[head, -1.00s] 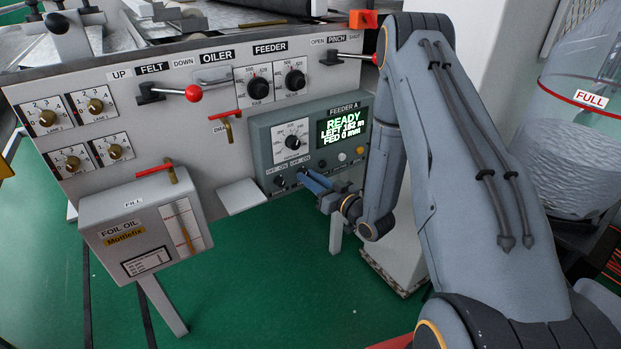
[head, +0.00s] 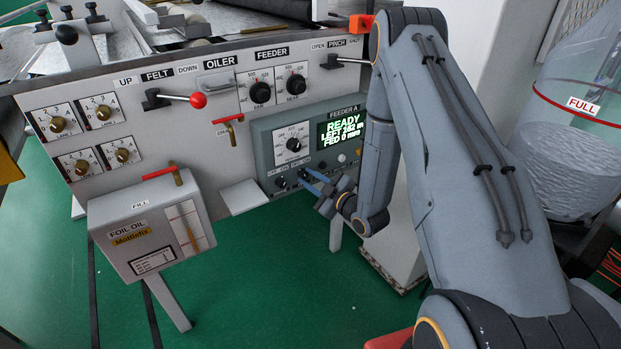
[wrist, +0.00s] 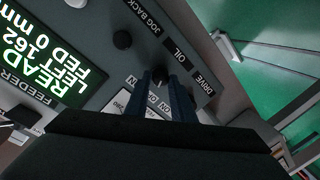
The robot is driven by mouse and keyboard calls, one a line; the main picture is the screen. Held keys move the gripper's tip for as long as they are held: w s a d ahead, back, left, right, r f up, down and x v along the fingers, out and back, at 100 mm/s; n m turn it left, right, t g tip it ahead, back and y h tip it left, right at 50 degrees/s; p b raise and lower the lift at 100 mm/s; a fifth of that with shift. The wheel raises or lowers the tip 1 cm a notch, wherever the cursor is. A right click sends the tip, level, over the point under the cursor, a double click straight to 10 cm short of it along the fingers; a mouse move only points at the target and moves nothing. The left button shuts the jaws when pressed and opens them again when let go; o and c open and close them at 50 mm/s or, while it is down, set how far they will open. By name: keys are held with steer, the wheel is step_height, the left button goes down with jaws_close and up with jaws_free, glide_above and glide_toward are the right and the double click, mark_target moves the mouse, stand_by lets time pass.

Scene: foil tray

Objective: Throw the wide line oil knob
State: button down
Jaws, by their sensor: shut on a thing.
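The grey FEEDER A panel (head: 262,150) stands on the machine's front, its screen (head: 341,129) lit green with READY. In the wrist view, the small dark oil knob (wrist: 160,76) is by the OIL label, between JOG BACK and DRIVE. My gripper (wrist: 160,80) has its two blue fingers shut on this knob, one on each side. In the head view, my gripper (head: 306,179) reaches the panel's lower row from the right, and its fingers hide most of the oil knob. The drive knob (head: 281,182) is just left of the fingers.
Another dark knob (wrist: 122,40) is by JOG BACK. A dial (head: 293,144) is above the fingers. A shelf (head: 243,197) juts out left of the panel, and the foil oil box (head: 130,215) is farther left. Open green floor lies below.

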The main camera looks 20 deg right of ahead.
steer(key=shift+n, duration=0.5)
stand_by(0.3)
steer(key=c, duration=1.5)
jaws_free()
steer(key=v, duration=0.8)
steer(key=shift+a, duration=0.15)
steer(key=shift+w+r, duration=0.1)
